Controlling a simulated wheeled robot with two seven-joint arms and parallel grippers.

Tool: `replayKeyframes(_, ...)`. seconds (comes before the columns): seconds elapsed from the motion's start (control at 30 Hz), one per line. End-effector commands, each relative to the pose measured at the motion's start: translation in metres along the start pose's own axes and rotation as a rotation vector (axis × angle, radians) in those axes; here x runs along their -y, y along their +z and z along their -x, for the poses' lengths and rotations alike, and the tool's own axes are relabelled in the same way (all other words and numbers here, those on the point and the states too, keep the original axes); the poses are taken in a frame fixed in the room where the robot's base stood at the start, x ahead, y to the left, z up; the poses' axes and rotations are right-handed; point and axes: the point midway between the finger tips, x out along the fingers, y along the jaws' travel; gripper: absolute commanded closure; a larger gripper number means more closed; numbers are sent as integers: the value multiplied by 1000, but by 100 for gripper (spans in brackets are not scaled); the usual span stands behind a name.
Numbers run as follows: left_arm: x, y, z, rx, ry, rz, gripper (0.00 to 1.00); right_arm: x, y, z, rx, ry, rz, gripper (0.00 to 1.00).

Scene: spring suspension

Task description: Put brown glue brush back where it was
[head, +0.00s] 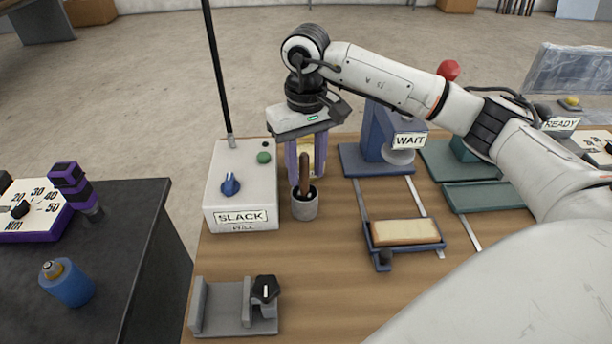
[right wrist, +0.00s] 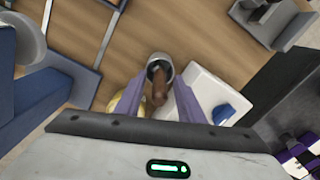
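The brown glue brush (head: 304,174) stands upright, handle up, in a small grey cup (head: 305,207) on the wooden table, beside the white SLACK box. Its lower end is hidden inside the cup. My right gripper (head: 306,178) points down over the cup, its two purple fingers apart. In the right wrist view the brush (right wrist: 159,86) shows between the fingers (right wrist: 156,88), with a gap on each side, and the cup (right wrist: 160,62) lies just beyond. The gripper is open and holds nothing that I can see. My left gripper is not in view.
The SLACK box (head: 240,185) stands left of the cup. A yellow object (head: 311,154) is partly hidden behind the fingers. A blue WAIT press (head: 375,150) and a tray with a tan block (head: 404,232) are to the right. A grey fixture (head: 225,307) sits in front.

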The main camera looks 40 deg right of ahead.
Motion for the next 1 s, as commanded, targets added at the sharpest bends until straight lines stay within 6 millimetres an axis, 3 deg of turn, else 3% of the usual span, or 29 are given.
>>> replayKeyframes(0.2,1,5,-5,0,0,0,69,0,-1,50,-7,-2,-1,65)
replayKeyframes(0.4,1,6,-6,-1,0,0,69,0,-1,83,-4,-1,-1,65)
replayKeyframes(0.6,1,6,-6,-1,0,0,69,0,0,94,-1,-1,0,65)
replayKeyframes(1.0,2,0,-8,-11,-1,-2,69,0,0,94,0,0,0,65)
